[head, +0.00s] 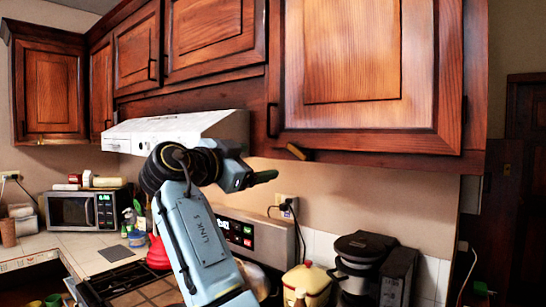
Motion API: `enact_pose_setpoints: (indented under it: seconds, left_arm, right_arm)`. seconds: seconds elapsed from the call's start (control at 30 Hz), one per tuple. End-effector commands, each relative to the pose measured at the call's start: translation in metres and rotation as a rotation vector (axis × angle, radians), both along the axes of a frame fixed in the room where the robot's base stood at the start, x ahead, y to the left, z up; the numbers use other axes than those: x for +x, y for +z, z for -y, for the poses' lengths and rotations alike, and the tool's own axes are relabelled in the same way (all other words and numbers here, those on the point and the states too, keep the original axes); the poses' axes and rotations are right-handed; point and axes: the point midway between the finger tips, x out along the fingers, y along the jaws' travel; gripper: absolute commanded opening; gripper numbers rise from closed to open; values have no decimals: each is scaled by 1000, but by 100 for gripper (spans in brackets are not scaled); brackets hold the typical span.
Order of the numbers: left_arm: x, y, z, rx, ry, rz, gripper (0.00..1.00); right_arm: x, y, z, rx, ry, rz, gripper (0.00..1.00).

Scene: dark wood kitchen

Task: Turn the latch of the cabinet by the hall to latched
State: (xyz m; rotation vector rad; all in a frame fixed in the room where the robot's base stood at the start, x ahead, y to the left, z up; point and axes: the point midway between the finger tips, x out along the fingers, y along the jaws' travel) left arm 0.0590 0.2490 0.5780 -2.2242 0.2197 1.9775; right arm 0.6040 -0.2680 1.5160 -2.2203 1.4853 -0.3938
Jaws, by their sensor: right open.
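The cabinet by the hall (352,60) is the large upper wooden cabinet at the right, nearest the dark doorway. A small yellowish latch (299,152) sits at its lower edge, near the door's lower left corner. The latch is tilted, with its left end higher than its right. My right gripper (264,177) is below and to the left of the latch, apart from it. It is open, seen from the side, and I see nothing in it. My left gripper is out of view.
A white range hood (180,130) is close behind my right arm. Below are a stove (130,285), a yellow pot (306,283) and a black coffee maker (362,262). A microwave (85,209) stands at the left.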

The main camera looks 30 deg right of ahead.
Motion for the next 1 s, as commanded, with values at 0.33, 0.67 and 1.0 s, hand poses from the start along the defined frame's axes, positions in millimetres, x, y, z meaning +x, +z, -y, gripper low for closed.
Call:
enact_pose_setpoints:
  seconds: [0.33,0.67,1.0]
  left_arm:
    - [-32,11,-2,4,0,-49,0]
    - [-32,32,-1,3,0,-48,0]
    - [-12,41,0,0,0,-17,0]
  right_arm:
    - [14,5,36,-3,-6,3,82]
    - [39,5,98,-2,-4,3,82]
    - [50,2,123,-1,-2,5,82]
